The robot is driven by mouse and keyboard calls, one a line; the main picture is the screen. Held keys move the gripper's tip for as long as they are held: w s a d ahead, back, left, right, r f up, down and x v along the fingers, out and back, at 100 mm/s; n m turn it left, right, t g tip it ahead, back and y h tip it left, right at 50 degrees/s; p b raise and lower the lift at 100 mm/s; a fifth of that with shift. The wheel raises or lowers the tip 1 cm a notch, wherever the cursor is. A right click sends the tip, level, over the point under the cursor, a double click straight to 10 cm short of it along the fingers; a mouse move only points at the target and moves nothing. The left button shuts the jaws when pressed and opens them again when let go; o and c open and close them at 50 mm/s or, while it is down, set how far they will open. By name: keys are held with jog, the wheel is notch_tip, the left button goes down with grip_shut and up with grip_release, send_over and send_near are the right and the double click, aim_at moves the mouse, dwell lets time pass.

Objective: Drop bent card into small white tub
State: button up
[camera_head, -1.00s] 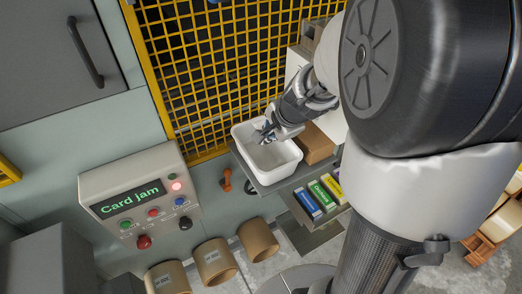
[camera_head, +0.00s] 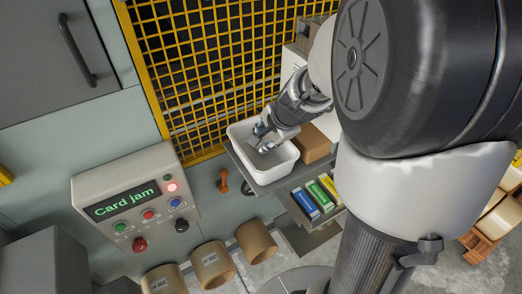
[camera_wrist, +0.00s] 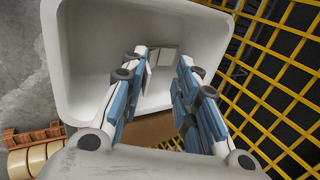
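The small white tub (camera_head: 282,171) stands on a grey shelf in front of the yellow mesh. My gripper (camera_head: 260,139) reaches down into it from the upper right. In the wrist view my gripper (camera_wrist: 168,58) shows its two blue-and-white fingers spread apart inside the tub (camera_wrist: 85,60). A small pale grey bent card (camera_wrist: 165,57) shows beyond and between the fingertips, close to the left one. It looks to be down in the tub, not pinched; whether it touches the left finger I cannot tell. In the head view the card is too small to make out.
A brown box (camera_head: 314,143) stands right beside the tub. Small coloured cartons (camera_head: 318,194) lie on a lower tray in front. A control box (camera_head: 135,205) reading "Card jam" with a lit red lamp is at left. Yellow mesh (camera_head: 200,70) rises behind the tub.

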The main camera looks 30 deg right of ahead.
jog(key=v, duration=1.2)
jog(key=s+a+f+n+b, duration=0.4)
jog(key=s+f+n+b, duration=0.1)
jog(key=f+b, duration=0.4)
jog(key=s+a+f+n+g+b, duration=0.1)
jog(key=s+a+f+n+b, duration=0.4)
jog(key=f+b, duration=0.4)
jog(key=s+a+f+n+b, duration=0.4)
jog(key=s+f+n+b, duration=0.2)
jog(key=f+b, duration=0.3)
jog(key=shift+s+a+f+n+g, duration=0.3)
jog(key=shift+f+n, duration=0.35)
jog(key=shift+n, duration=0.15)
